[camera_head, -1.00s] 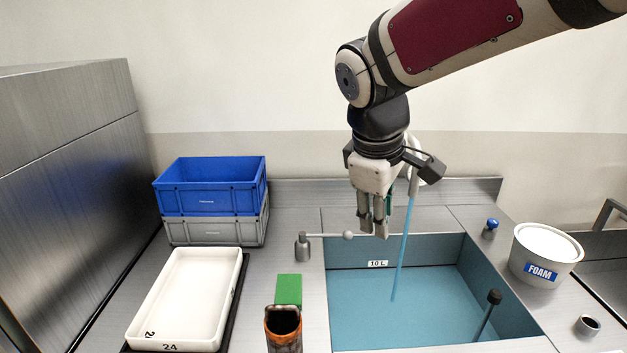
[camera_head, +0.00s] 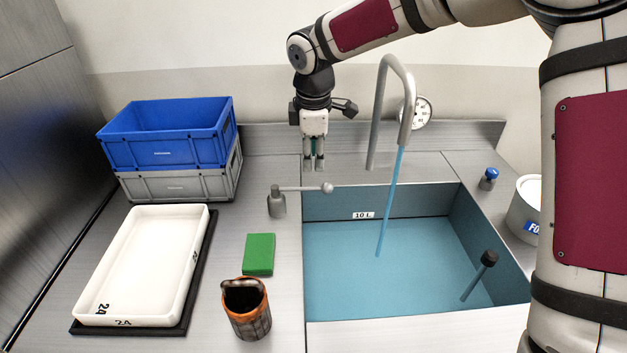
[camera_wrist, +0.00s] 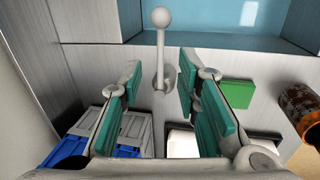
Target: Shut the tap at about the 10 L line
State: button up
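The tap's lever (camera_head: 300,189), a thin bar with a ball end, runs from a grey post (camera_head: 277,205) towards the sink's left edge. The curved spout (camera_head: 392,75) pours a blue stream (camera_head: 390,195) into the sink (camera_head: 455,187). The water (camera_head: 360,265) stands at about the lower edge of the 10 L label (camera_head: 363,215). My gripper (camera_head: 314,168) points down behind the lever in the head view. In the wrist view my gripper (camera_wrist: 158,85) is open and empty, with the lever (camera_wrist: 161,45) showing ahead between its fingers, apparently untouched.
A blue crate (camera_head: 165,150) on a grey crate (camera_head: 185,185) stands behind a white tray (camera_head: 145,260). A green block (camera_head: 259,254) and an orange-rimmed cup (camera_head: 247,320) stand left of the sink. A dark-knobbed rod (camera_head: 480,275) rises in the sink; a foam tub (camera_head: 525,210) stands right.

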aim_at(313, 189)
jog(key=f, duration=0.3)
jog(key=w+f, duration=0.1)
jog(key=f, duration=0.5)
jog(key=shift+w+f, duration=0.25)
jog(key=shift+w, duration=0.1)
grip_shut()
